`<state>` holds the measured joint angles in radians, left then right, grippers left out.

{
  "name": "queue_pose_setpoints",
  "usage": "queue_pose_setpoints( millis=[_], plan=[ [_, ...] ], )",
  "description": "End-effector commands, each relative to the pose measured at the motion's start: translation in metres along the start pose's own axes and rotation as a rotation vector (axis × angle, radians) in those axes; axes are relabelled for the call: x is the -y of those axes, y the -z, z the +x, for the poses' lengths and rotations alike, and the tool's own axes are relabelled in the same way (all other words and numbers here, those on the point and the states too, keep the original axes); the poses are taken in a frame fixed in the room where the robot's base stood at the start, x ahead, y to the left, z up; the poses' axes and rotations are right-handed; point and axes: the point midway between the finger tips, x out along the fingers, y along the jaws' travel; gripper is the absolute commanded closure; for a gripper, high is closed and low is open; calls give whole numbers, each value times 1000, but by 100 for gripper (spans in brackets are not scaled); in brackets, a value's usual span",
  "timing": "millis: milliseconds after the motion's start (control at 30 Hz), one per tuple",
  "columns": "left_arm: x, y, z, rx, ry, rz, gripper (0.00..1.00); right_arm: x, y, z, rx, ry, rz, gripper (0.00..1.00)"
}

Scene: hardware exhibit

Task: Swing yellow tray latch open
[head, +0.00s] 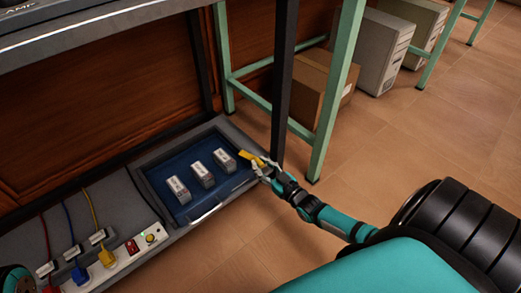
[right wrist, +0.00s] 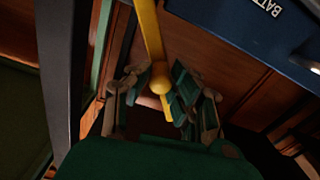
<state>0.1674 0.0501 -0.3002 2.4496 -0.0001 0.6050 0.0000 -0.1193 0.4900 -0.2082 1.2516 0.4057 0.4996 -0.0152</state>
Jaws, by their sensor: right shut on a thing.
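The yellow latch (head: 250,157) is a flat bar at the right corner of the blue tray (head: 163,171), which sits in a grey frame low under the bench. My right gripper (head: 263,170) reaches it from the right and is shut on the latch.
Three grey blocks (head: 201,174) stand in the tray. A power strip (head: 120,259) with colored plugs and cables lies at the lower left. A dark post (head: 283,80) and a green table leg (head: 335,95) rise close behind my right gripper. Floor (head: 430,140) is clear at right.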

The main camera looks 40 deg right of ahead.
Motion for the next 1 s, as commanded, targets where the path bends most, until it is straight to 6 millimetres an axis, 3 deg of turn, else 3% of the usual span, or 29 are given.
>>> queue_pose_setpoints(
  millis=[400, 433, 600, 867, 1000],
  plan=[
    [0, 0, 0, 0, 1, -1, 60, -5, 0, 0, 1, -6, -7, 100],
    [0, 0, 0, 0, 1, -1, 60, -5, 0, 0, 1, -6, -7, 76],
    [0, 0, 0, 0, 1, -1, 60, -4, 0, 0, 1, -5, -5, 55],
    [0, -2, -1, 8, -1, 1, 60, -3, 0, -1, 1, -3, -4, 55],
    [0, -1, -1, 7, -1, 1, 60, -3, -1, -13, 3, -3, -3, 55]
  ],
)
